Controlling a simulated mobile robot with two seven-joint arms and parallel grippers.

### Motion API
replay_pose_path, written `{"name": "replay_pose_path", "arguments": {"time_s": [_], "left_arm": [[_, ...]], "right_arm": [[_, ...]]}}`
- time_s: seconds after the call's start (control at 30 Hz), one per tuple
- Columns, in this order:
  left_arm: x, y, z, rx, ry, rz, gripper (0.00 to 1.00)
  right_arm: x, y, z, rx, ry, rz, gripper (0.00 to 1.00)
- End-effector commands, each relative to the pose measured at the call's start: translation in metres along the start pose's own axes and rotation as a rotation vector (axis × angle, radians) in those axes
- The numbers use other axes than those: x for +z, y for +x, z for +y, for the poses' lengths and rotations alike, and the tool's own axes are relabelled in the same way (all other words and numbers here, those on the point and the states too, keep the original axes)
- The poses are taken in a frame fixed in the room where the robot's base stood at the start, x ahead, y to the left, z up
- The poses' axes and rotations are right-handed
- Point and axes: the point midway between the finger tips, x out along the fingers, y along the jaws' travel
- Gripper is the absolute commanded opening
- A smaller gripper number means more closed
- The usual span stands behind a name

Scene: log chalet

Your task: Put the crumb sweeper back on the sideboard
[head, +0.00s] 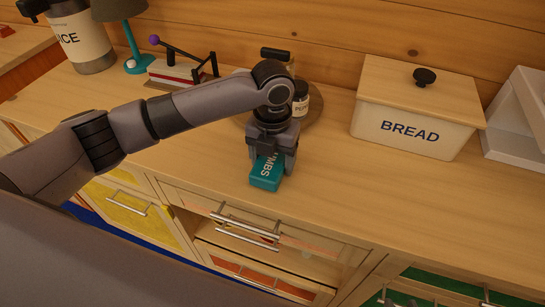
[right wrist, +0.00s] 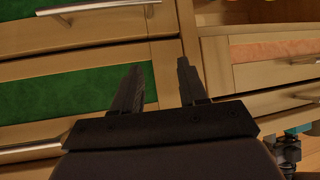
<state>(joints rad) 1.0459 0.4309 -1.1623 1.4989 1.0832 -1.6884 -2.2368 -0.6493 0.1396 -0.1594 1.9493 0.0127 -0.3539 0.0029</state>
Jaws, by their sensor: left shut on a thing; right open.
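The crumb sweeper (head: 266,177) is a small teal block with white lettering, partly covered by my fingers. It is at the front part of the sideboard (head: 330,190) top, in the head view. My left gripper (head: 272,160) points down and is shut on it. I cannot tell whether its underside touches the wood. My right gripper (right wrist: 163,85) is open and empty in the right wrist view, in front of the drawer fronts.
A bread box (head: 415,110) stands at the right, beside a white clear-sided case (head: 520,115). Behind my left gripper is a round tray (head: 317,112) with jars. Bare wood lies right of the sweeper.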

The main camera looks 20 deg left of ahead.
Motion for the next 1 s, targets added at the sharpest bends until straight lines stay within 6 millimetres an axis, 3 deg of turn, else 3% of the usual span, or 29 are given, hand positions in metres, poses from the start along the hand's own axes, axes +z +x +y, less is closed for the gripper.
{"name": "replay_pose_path", "arguments": {"time_s": [0.03, 0.07, 0.1, 0.13, 0.43, 0.57, 1.0], "left_arm": [[0.0, 0.002, 0.0, 0.0, 0.0, 0.001, 0.42], [0.0, 0.002, 0.0, 0.0, 0.0, 0.001, 0.77], [0.0, 0.002, 0.0, 0.0, 0.0, 0.001, 0.9], [0.0, 0.002, 0.0, 0.0, 0.0, 0.001, 0.96], [0.0, 0.001, 0.0, 0.0, 0.0, 0.001, 0.96], [0.0, -0.01, 0.0, 0.0, 0.0, -0.001, 0.96], [0.001, -0.098, -0.001, 0.0, 0.0, -0.002, 0.96]], "right_arm": [[-0.001, 0.0, 0.0, 0.0, 0.0, 0.001, 0.43], [-0.001, 0.0, 0.0, 0.0, 0.0, 0.001, 0.43], [-0.001, 0.0, 0.0, 0.0, 0.0, 0.001, 0.43], [-0.001, 0.0, 0.0, 0.0, 0.0, 0.001, 0.43], [-0.001, 0.0, 0.0, 0.0, 0.0, 0.001, 0.43], [0.0, 0.0, 0.0, 0.0, 0.0, 0.001, 0.43], [0.003, 0.003, 0.0, 0.0, 0.0, 0.001, 0.43]]}}
